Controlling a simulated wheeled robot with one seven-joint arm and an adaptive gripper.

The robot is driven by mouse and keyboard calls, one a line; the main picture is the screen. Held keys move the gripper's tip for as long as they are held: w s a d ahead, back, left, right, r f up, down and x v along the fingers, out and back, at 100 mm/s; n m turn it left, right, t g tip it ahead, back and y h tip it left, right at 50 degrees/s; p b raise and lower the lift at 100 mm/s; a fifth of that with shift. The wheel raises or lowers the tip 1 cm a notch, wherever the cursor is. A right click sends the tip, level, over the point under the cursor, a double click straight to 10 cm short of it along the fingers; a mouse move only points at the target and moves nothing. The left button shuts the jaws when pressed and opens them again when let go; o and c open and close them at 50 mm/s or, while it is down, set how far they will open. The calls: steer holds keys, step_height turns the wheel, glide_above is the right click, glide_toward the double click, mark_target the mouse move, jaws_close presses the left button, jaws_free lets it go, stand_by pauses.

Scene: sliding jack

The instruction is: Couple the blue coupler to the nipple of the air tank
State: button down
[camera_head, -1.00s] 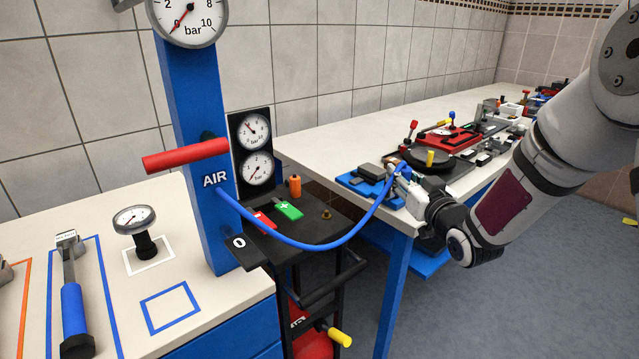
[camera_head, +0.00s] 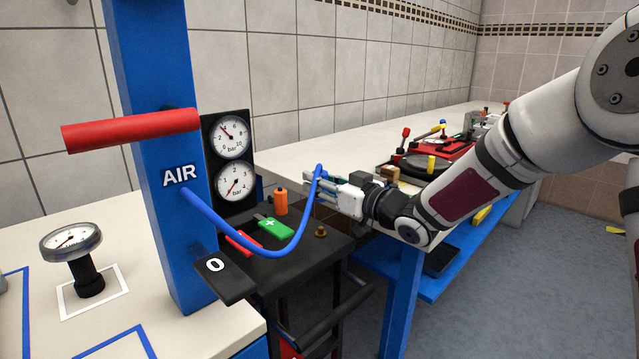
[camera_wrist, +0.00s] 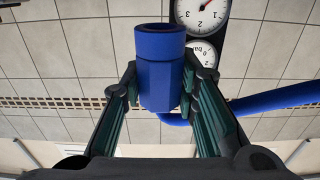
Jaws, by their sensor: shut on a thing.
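My gripper (camera_head: 312,187) is shut on the blue coupler (camera_wrist: 160,75), which sits between the two fingers in the wrist view. In the head view the coupler is small and mostly hidden by the fingers. The blue hose (camera_head: 268,253) hangs in a sagging loop from the blue AIR post to the gripper. A small brass fitting (camera_head: 321,231), which looks like the nipple, stands upright on the black cart top (camera_head: 290,250). The gripper is above this fitting and apart from it. The tank body is not clearly visible.
The blue AIR post (camera_head: 160,240) with a red handle (camera_head: 130,130) stands at left. Two gauges (camera_head: 232,160), an orange cylinder (camera_head: 281,202), and green (camera_head: 275,229) and red (camera_head: 242,243) clamps are close to the fitting. A cluttered workbench (camera_head: 350,150) lies behind the arm.

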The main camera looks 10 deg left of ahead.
steer(key=shift+d, duration=0.1)
steer(key=shift+s+f, duration=0.1)
steer(key=shift+f, duration=0.05)
steer(key=b, duration=0.4)
glide_above(322, 228)
steer(key=shift+f, duration=2.8)
steer(key=shift+f+b, duration=1.4)
steer(key=shift+f, duration=0.15)
steer(key=c, duration=1.2)
jaws_free()
steer(key=v, duration=1.1)
steer(key=shift+s+d, duration=0.3)
